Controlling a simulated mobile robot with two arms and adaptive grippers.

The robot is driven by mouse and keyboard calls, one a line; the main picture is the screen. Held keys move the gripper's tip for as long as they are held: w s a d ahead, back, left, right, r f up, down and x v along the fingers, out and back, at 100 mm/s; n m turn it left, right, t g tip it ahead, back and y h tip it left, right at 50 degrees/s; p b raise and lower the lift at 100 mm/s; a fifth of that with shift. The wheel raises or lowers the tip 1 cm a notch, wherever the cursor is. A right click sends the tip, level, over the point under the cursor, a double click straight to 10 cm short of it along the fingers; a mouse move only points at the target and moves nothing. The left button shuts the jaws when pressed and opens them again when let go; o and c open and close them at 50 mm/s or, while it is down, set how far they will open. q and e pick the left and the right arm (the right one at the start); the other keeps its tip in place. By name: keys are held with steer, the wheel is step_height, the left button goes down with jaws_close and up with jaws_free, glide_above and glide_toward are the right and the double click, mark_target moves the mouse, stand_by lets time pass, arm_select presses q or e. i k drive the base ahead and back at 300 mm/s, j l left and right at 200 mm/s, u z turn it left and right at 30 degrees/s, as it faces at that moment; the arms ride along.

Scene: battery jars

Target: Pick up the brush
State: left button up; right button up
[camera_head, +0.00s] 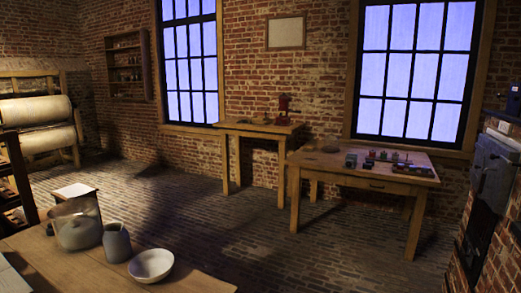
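I cannot make out a brush for certain in the head view. On the near wooden table (65,272) at the lower left stand a large glassy jar (76,229), a grey-blue jar (117,245) and a white bowl (151,265). Something small shows at the grey-blue jar's mouth, but I cannot tell what it is. Small dark, red and green items (371,159) stand on the far table (340,172) by the right window, too small to identify. Neither of my grippers is in view.
A small table (253,128) with a red device (283,108) stands against the brick wall. A white-topped stool (74,190) is behind the near table. A dark stove-like unit (489,185) is at the right edge. The brick floor (240,230) between the tables is clear.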

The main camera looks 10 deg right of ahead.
mark_target(307, 148)
steer(key=z, duration=0.55)
steer(key=i+l+z, duration=0.25)
steer(key=i, duration=0.45)
steer(key=i+z, duration=0.25)
steer(key=i, duration=0.45)
steer(key=i+u, duration=0.2)
steer(key=i, duration=0.35)
steer(key=i+l+u, duration=0.2)
steer(key=i, duration=0.35)
steer(key=i+u, duration=0.2)
steer(key=i, duration=0.35)
steer(key=i+j+u, duration=0.25)
steer(key=i+u, duration=0.7)
steer(key=i, duration=0.25)
steer(key=i+l+u, duration=0.15)
steer(key=i+u, duration=0.35)
steer(key=i, duration=0.1)
